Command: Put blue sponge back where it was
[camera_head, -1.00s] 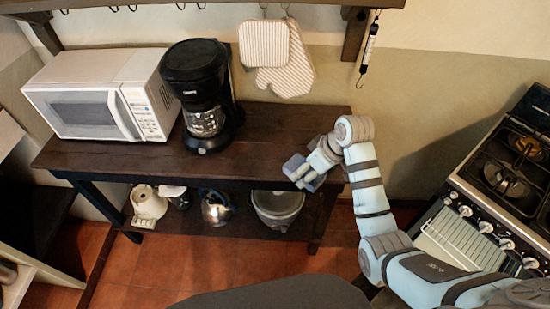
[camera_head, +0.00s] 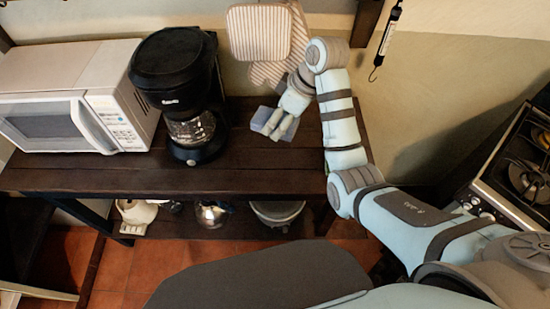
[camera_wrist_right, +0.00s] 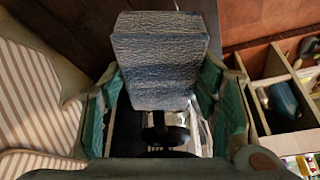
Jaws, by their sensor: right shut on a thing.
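The blue sponge (camera_head: 286,137) is in my right gripper (camera_head: 274,128), over the right part of the dark wooden table (camera_head: 265,180) in the head view. It lies to the right of the coffee maker and below the striped mitts. In the right wrist view the sponge (camera_wrist_right: 160,60) is a textured blue-grey block between the two green-lined fingers of my right gripper (camera_wrist_right: 158,95). I cannot tell whether the sponge touches the tabletop. The fingers hide part of it in the head view. My left gripper is not in view.
The black coffee maker (camera_head: 178,85) and a white microwave (camera_head: 75,98) stand to the left on the table. Striped mitts (camera_head: 258,34) hang behind my gripper. A stove (camera_head: 520,165) is at the right. The table's front strip is clear.

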